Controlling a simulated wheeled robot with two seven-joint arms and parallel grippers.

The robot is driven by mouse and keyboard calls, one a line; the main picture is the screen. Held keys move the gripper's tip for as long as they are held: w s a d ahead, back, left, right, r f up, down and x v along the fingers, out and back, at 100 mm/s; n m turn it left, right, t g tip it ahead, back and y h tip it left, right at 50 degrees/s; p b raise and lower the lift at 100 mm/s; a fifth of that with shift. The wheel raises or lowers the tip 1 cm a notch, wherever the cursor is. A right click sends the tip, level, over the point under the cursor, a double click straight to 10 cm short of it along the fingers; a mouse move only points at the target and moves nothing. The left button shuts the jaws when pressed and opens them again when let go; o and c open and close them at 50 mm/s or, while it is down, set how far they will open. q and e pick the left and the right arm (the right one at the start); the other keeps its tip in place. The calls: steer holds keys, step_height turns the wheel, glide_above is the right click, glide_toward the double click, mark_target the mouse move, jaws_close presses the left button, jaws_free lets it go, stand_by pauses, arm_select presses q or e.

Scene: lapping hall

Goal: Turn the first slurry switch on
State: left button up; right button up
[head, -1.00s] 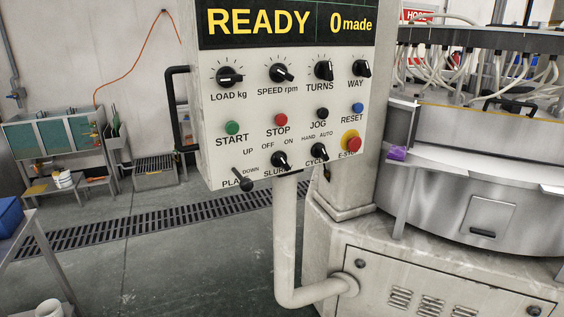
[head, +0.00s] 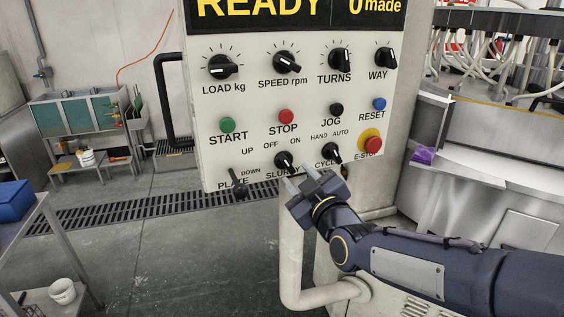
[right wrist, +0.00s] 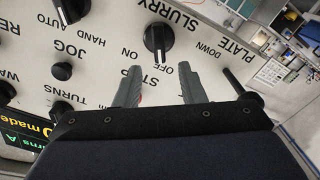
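The slurry switch (head: 284,160) is a black rotary knob low on the white control panel (head: 207,120), with OFF and ON printed above it. In the right wrist view the slurry switch (right wrist: 158,38) shows upside down, its white mark pointing toward the OFF label. My right gripper (head: 299,178) is just below and in front of the knob, fingers apart and empty. In the right wrist view the gripper's fingers (right wrist: 159,76) spread to either side of the knob's line, with the knob beyond the tips, apparently not touched. My left gripper is not in view.
The cycle switch (head: 331,152) is close on the right, with the red E-stop (head: 373,145) beyond. The plate lever (head: 239,183) sticks out on the left. A bent pipe (head: 291,255) runs below the panel. A steel table (head: 38,235) stands at the left.

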mark_target(288, 165)
steer(key=p+x, duration=0.1)
steer(key=x, duration=0.5)
steer(key=shift+w+f, duration=0.1)
steer(key=shift+w, duration=0.15)
jaws_close()
